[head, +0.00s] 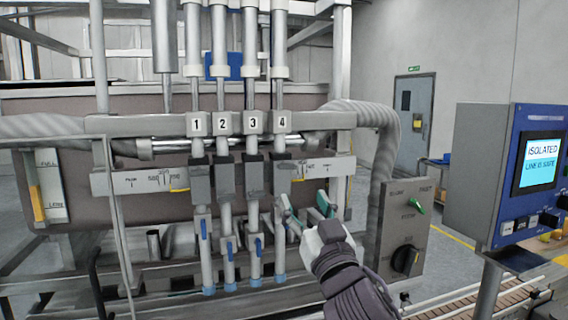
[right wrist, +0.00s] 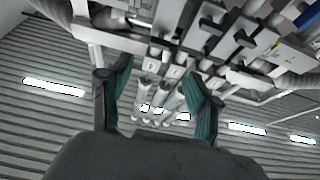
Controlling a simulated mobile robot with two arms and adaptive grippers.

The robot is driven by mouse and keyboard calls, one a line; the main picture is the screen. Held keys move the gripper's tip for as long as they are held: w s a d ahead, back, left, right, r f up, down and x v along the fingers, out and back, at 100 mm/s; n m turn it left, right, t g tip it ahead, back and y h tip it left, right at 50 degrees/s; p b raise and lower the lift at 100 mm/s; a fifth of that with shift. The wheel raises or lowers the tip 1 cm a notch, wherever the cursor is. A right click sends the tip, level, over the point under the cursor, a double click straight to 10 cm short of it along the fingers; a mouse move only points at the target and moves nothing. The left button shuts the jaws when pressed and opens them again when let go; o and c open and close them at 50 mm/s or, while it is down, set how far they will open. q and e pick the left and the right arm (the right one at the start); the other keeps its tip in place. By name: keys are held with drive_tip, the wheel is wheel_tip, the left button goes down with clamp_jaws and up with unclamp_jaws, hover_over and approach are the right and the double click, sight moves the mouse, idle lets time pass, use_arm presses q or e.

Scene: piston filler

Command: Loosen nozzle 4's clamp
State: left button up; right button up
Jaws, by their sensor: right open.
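Nozzle 4 (head: 280,245) is the rightmost of the numbered upright tubes, under the label plate "4" (head: 282,122). It has a grey block at mid-height and a blue tip at the bottom. Nozzles 1 to 3 carry blue clamp levers, such as nozzle 3's (head: 258,246). Nozzle 4's clamp is not clear, as my right gripper (head: 307,207) stands close in front and to the right. Its teal fingers are spread, with nothing visibly held. In the right wrist view the open fingers (right wrist: 160,75) frame several tubes beyond them. My left gripper is out of view.
A grey switch panel (head: 402,235) with a black knob stands right of my right gripper. A thick hose (head: 382,150) curves down beside it. A blue control box (head: 495,175) reads "ISOLATED". A conveyor (head: 500,297) runs at lower right.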

sight(288, 168)
drive_tip(key=p+x, duration=0.4)
drive_tip(key=x, duration=0.6)
drive_tip(key=shift+w+d+r, duration=0.1)
drive_tip(key=shift+w+a+r, duration=0.1)
drive_tip(key=shift+w+a, duration=0.1)
drive_tip(key=shift+w, duration=0.3)
drive_tip(key=c, duration=1.2)
